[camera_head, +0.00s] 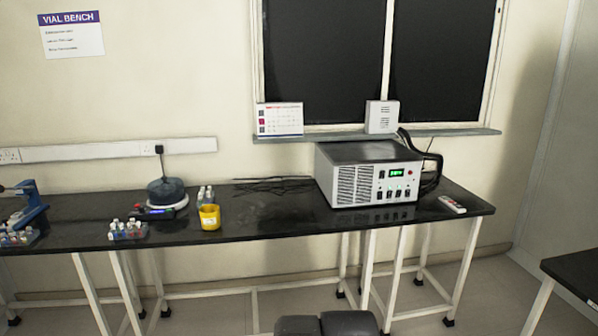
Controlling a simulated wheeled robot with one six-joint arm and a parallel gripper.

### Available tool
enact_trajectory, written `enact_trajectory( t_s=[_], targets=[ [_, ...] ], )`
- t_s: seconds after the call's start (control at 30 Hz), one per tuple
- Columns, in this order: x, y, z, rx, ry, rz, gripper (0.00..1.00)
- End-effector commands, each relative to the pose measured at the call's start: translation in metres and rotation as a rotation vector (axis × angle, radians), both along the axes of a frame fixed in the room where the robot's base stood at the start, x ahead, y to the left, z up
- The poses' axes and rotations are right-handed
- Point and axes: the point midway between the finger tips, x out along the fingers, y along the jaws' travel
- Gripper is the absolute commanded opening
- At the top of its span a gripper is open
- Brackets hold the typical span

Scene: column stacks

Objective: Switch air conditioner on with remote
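A small white remote (452,204) with dark and red marks lies on the black bench top near its right end. It is to the right of a grey boxed instrument and apart from it. No air conditioner that I can identify is in view. My gripper cannot be made out in this view. A dark grey rounded form (328,324) at the bottom middle edge may be part of my own body.
The grey instrument (340,185) with a lit green display stands on the black bench (275,222). A yellow cup (210,217), a dark round device (167,192) and vial racks (128,230) stand to the left. Another dark table (578,272) is at the right edge.

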Motion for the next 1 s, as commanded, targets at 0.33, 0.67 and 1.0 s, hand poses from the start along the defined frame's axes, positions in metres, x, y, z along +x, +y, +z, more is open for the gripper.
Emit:
enact_trajectory(
  t_s=[0.33,0.67,1.0],
  targets=[
    [0.0001,0.0,0.0,0.0,0.0,0.0,0.61],
    [0.0001,0.0,0.0001,0.0,0.0,0.0,0.0],
    [0.0001,0.0,0.0001,0.0,0.0,0.0,0.0]
  ],
)
